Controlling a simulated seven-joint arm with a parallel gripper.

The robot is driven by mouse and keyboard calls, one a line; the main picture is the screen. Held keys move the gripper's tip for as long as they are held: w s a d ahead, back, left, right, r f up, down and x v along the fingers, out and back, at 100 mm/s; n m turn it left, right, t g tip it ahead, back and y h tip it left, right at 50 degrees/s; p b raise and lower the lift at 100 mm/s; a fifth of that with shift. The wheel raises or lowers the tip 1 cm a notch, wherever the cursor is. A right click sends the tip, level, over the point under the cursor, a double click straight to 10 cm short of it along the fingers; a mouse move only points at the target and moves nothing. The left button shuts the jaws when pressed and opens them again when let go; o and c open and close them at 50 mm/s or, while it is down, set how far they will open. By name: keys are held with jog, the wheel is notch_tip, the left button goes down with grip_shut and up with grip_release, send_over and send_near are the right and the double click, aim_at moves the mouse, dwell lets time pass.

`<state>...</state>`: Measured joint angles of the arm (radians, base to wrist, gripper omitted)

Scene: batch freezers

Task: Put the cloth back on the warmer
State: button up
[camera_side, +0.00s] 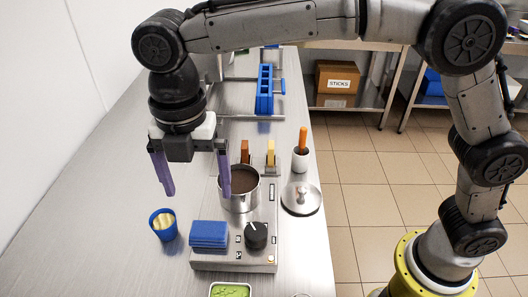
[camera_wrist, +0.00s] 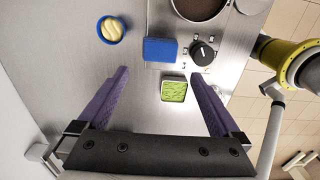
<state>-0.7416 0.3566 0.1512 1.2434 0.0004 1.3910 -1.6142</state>
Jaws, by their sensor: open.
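The blue folded cloth (camera_side: 209,234) lies at the front left of the warmer (camera_side: 262,262), beside its black knob (camera_side: 256,235). It also shows in the wrist view (camera_wrist: 160,49), near the warmer's left edge. A steel pot of brown liquid (camera_side: 240,190) stands on the warmer behind the cloth. My gripper (camera_side: 196,195) is open and empty, with purple fingers pointing down, above the bench and apart from the cloth. In the wrist view its fingertips (camera_wrist: 160,73) are spread wide, with the cloth ahead between them.
A blue cup with yellow contents (camera_side: 163,224) stands left of the warmer. A tray of green contents (camera_side: 231,290) is in front. A pot lid (camera_side: 301,198) and a white holder with an orange-handled tool (camera_side: 301,158) are at right. The bench's left side is clear.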

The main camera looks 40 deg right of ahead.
jog(key=s+d+r+m+t+y, duration=0.1)
jog(key=s+d+r+m, duration=0.2)
jog(key=d+m, duration=0.6)
jog(key=s+d+r+m+t, duration=0.25)
jog(key=d+m, duration=0.25)
jog(key=d, duration=0.7)
jog(key=s+d+f+m+t+h, duration=0.1)
jog(key=s+d+f+m+t, duration=0.1)
jog(key=s+d+f+m, duration=0.4)
jog(key=s+d+m, duration=0.4)
jog(key=s+m, duration=0.2)
jog(key=m, duration=0.1)
jog(key=shift+s+d, duration=0.4)
